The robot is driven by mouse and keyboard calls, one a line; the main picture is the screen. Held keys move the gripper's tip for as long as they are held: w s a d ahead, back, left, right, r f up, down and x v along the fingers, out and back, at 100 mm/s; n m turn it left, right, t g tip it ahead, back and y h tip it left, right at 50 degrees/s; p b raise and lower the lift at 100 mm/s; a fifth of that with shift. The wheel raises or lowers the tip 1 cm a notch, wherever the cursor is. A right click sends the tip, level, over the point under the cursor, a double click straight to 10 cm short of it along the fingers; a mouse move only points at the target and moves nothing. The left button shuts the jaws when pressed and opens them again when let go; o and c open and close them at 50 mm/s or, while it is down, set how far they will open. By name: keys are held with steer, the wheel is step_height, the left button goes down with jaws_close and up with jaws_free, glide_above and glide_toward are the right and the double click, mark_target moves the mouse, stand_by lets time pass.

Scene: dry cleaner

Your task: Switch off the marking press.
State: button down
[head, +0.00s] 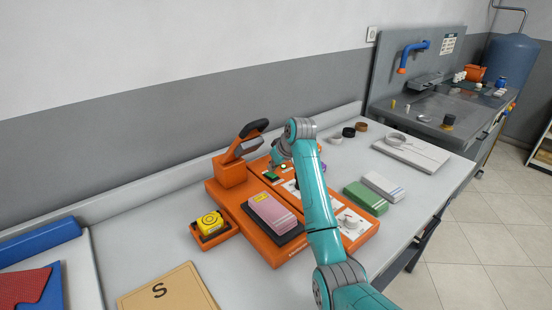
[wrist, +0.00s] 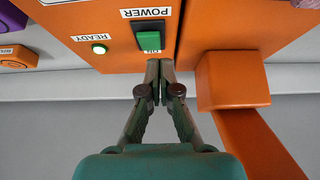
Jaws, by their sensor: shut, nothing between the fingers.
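The marking press (head: 230,173) is an orange machine on the white table, with a black-gripped lever and a pink-and-white block on a dark pad. In the wrist view, its green power switch (wrist: 149,41) sits under an upside-down POWER label, with ON printed at its edge beside my fingertips. In the head view, my arm partly covers the press.
A yellow button (head: 209,222) sits on an orange box at the press's left. An orange post (wrist: 232,80) stands close right of my fingers. Green (head: 366,198) and white (head: 383,186) blocks lie to the right.

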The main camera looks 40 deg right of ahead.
mark_target(272, 177)
steer(key=shift+s+f, duration=0.25)
steer(key=shift+f, duration=0.95)
steer(key=shift+s+f+t, duration=0.3)
steer(key=shift+f+t, duration=0.3)
steer(key=shift+f, duration=0.1)
steer(key=shift+f+t, duration=0.1)
steer(key=shift+t, duration=0.3)
steer(key=shift+r, duration=0.2)
steer(key=shift+r, duration=0.7)
steer(key=shift+r, duration=0.1)
